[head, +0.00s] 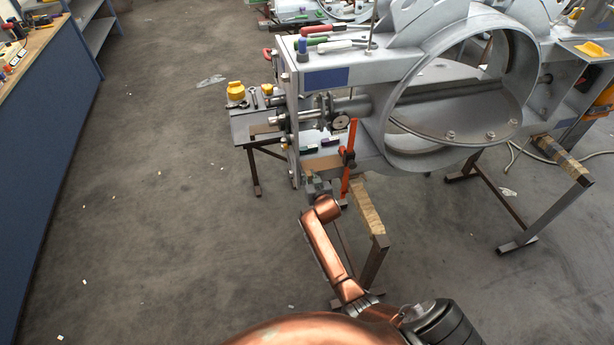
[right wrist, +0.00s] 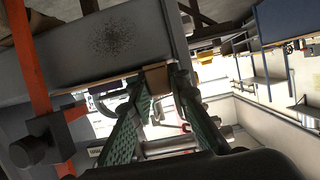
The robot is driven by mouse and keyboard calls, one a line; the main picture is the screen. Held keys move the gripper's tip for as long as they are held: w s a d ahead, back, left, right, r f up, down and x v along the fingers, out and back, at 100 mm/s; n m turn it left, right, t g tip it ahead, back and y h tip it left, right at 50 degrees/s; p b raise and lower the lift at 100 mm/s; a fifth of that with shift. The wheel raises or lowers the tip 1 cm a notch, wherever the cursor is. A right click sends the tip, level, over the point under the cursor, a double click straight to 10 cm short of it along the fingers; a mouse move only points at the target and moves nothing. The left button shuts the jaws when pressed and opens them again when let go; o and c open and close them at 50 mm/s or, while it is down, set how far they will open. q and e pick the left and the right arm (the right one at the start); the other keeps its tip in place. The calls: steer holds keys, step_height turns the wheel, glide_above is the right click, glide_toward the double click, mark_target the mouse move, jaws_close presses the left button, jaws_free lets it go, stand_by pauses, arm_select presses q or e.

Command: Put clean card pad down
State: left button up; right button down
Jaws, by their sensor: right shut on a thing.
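My right gripper (head: 317,186) is at the lower front of the grey steel damper frame (head: 365,148), beside an orange clamp (head: 350,158). In the right wrist view its two green textured fingers (right wrist: 161,84) are shut on a small tan card pad (right wrist: 156,77). The pad is at the edge of a grey steel face that carries a dark speckled patch (right wrist: 118,38). A tan strip (head: 322,164) shows just above the gripper in the head view; whether it is the same pad I cannot tell. Whether the pad touches the steel is unclear. My left gripper is out of view.
The large damper ring (head: 462,85) rests on trestles with tan-wrapped bars (head: 367,206). A small side table (head: 243,122) at the left holds a yellow item (head: 236,91) and tools. The orange clamp bar also stands close in the right wrist view (right wrist: 32,80). Floor at left is open.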

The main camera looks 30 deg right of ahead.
steer(key=shift+s+d+p, duration=0.25)
steer(key=shift+d+p, duration=0.1)
steer(key=shift+d, duration=0.65)
steer(key=shift+s+d+p, duration=0.2)
steer(key=shift+d+p, duration=0.1)
steer(key=shift+d, duration=0.7)
steer(key=shift+s+d+p, duration=0.25)
steer(key=shift+d+p, duration=0.1)
steer(key=shift+d, duration=0.65)
steer(key=shift+w, duration=0.1)
steer(key=shift+w+d+b, duration=0.15)
steer(key=shift+w+b, duration=0.2)
steer(key=shift+w, duration=0.2)
steer(key=shift+w+d+b, duration=0.15)
steer(key=shift+w+b, duration=0.2)
steer(key=shift+w, duration=0.15)
steer(key=c, duration=1.7)
jaws_free()
steer(key=shift+c, duration=0.2)
